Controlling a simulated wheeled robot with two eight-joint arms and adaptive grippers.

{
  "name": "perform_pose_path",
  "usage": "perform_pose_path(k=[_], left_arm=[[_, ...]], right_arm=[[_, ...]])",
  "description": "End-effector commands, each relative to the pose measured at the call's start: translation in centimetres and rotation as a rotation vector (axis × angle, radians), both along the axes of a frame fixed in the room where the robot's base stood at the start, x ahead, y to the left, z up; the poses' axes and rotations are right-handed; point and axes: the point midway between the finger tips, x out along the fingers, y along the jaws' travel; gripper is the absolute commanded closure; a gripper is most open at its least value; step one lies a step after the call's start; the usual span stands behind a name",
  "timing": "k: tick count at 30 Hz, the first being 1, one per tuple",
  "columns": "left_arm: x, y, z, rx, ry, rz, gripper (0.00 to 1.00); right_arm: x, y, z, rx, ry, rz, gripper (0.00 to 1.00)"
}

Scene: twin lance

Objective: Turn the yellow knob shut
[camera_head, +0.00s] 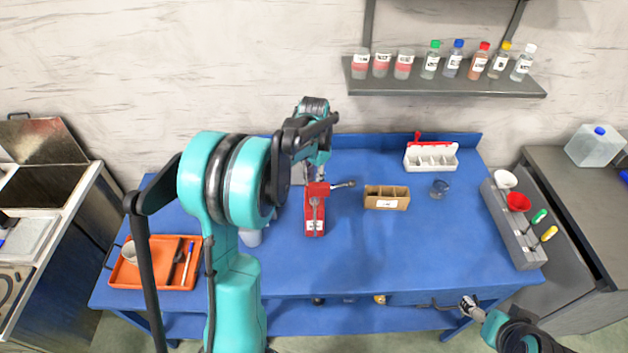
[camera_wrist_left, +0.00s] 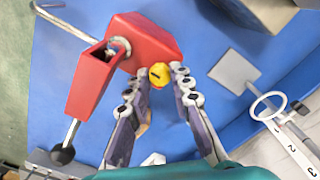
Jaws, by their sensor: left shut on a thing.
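The yellow knob (camera_wrist_left: 159,76) sits at the end of a red device (camera_wrist_left: 150,45) in the left wrist view. It lies between the fingertips of my left gripper (camera_wrist_left: 160,85), which is shut on it. The red device also shows in the head view (camera_head: 315,220), standing on the blue table, with a lever ending in a dark ball to the right. My left arm hides part of it there, and the knob cannot be made out. My right gripper (camera_head: 469,304) is low at the right, in front of the table; its opening is too small to tell.
The blue table (camera_head: 400,245) is clear in front. A brown divided box (camera_head: 387,197) and a small glass (camera_head: 440,189) stand right of the device. An orange tray (camera_head: 150,275) lies at left. In the left wrist view, a white ring stand (camera_wrist_left: 268,105) is close at right.

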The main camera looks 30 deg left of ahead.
Motion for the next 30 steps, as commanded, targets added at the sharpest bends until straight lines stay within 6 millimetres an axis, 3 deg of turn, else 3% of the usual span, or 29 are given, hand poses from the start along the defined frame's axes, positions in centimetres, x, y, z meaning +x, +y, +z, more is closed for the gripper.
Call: perform_pose_path(k=[12,13,15,25,30], left_arm=[[0.0,0.0,0.0,0.0,0.0,-0.007,1.0],[0.0,0.0,0.0,0.0,0.0,-0.007,0.76],[0.0,0.0,0.0,0.0,0.0,-0.006,0.58],[0.0,0.0,0.2,0.0,0.0,-0.006,0.57],[0.0,0.0,2.1,0.0,0.0,-0.006,0.57]], right_arm=[[0.0,0.0,0.0,0.0,0.0,0.0,0.23],[0.0,0.0,0.0,0.0,0.0,0.0,0.23],[0.0,0.0,0.0,0.0,0.0,0.0,0.23],[0.0,0.0,0.0,0.0,0.0,0.0,0.23],[0.0,0.0,0.0,0.0,0.0,0.0,0.23]])
